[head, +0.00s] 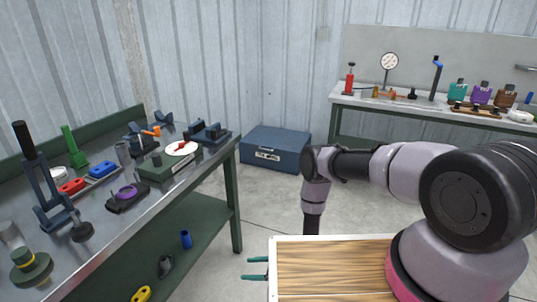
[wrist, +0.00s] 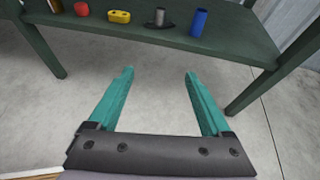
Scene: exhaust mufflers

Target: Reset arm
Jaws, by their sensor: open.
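My gripper (wrist: 158,75) is open and empty in the wrist view, its two teal fingers spread apart over bare concrete floor. In the head view the teal fingertips of my gripper (head: 255,268) show at the left edge of the wooden-topped surface (head: 330,270). My arm bends from the right side of the picture, out to the left and then down. The gripper touches nothing that I can see. The rest of the gripper is hidden behind the wooden surface's rim.
A green workbench (head: 205,165) with tools stands at left. Its lower shelf (wrist: 228,45) holds a blue cylinder (wrist: 199,23), a yellow part (wrist: 119,16) and a grey part (wrist: 159,18). A blue chest (head: 275,148) and a second bench (head: 350,101) stand behind. Floor between is clear.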

